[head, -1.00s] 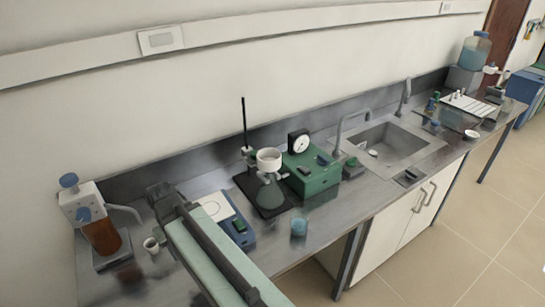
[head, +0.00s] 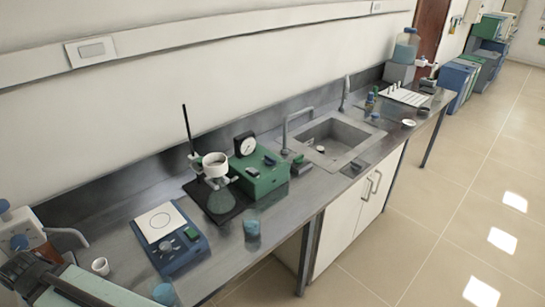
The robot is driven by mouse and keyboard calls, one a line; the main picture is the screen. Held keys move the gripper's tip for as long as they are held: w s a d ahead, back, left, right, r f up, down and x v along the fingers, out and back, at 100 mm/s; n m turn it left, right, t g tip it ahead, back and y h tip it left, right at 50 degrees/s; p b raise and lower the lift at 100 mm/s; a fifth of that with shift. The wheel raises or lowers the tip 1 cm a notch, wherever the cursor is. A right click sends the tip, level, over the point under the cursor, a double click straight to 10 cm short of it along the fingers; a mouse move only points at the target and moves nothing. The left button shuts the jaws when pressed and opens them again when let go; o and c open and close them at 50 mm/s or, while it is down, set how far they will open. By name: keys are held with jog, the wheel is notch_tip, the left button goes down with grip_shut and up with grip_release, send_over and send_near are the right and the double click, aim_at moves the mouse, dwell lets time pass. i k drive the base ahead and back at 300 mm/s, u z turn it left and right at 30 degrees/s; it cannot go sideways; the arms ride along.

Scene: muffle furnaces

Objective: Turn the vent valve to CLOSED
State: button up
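No part is clearly readable as the vent valve at this size. A green box (head: 266,182) with a round white-faced gauge (head: 246,144) stands on the bench near the middle. Small fittings (head: 269,159) sit on its top; their handle positions and any markings are too small to read. Left of it, a white funnel (head: 215,160) sits over a flask (head: 221,200) on a dark stand base with an upright rod. My arm shows at the lower left, apart from the green box. I cannot make out my gripper's fingers in this view.
A sink (head: 338,137) with taps lies to the right. The tiled floor (head: 400,235) in front is clear.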

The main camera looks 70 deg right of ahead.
aim_at(269, 161)
jog(key=k, duration=1.65)
jog(key=z, duration=0.4)
jog(key=i, duration=0.8)
